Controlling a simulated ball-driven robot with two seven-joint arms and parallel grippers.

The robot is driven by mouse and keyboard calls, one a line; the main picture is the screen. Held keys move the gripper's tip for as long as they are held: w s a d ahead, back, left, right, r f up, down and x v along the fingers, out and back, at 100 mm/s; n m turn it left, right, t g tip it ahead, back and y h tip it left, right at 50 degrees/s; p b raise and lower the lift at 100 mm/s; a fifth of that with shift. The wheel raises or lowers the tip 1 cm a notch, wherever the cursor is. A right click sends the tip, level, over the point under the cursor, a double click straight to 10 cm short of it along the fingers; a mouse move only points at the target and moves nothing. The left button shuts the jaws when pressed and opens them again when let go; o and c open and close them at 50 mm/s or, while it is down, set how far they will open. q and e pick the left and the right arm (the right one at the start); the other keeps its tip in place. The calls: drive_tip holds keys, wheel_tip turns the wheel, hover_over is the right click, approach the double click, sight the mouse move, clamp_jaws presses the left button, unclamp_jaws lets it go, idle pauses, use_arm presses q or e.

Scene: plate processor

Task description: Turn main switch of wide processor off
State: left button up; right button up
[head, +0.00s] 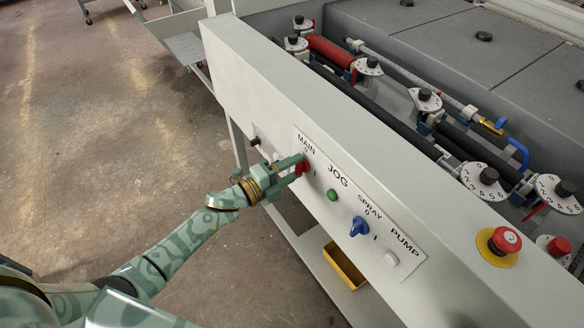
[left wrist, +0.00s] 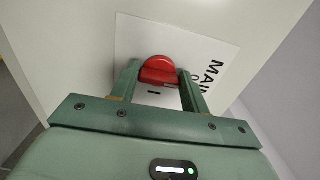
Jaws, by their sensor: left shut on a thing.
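The red main switch (head: 302,167) sits on the white label panel on the processor's front, under the word MAIN. My left gripper (head: 297,168) is at the switch, with its fingers on either side of the knob. In the left wrist view the red knob (left wrist: 159,70) shows between the two fingertips of the left gripper (left wrist: 160,82), and the gripper is shut on it. The fingers partly hide the switch, so its exact setting is hard to read. My right gripper is not in view.
Right of the switch on the panel (head: 405,244) are a green jog button (head: 333,195), a blue spray knob (head: 359,227) and a white pump button (head: 391,258). A red emergency stop (head: 505,241) sits on top. A yellow tray (head: 343,267) is below.

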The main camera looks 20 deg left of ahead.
use_arm(q)
drive_tip(key=o, duration=1)
drive_tip(key=v, duration=1.6)
drive_tip(key=shift+s+a+f+p, duration=0.1)
drive_tip(key=shift+s+a+p, duration=0.1)
drive_tip(key=shift+p, duration=0.15)
drive_tip(key=shift+w, duration=0.1)
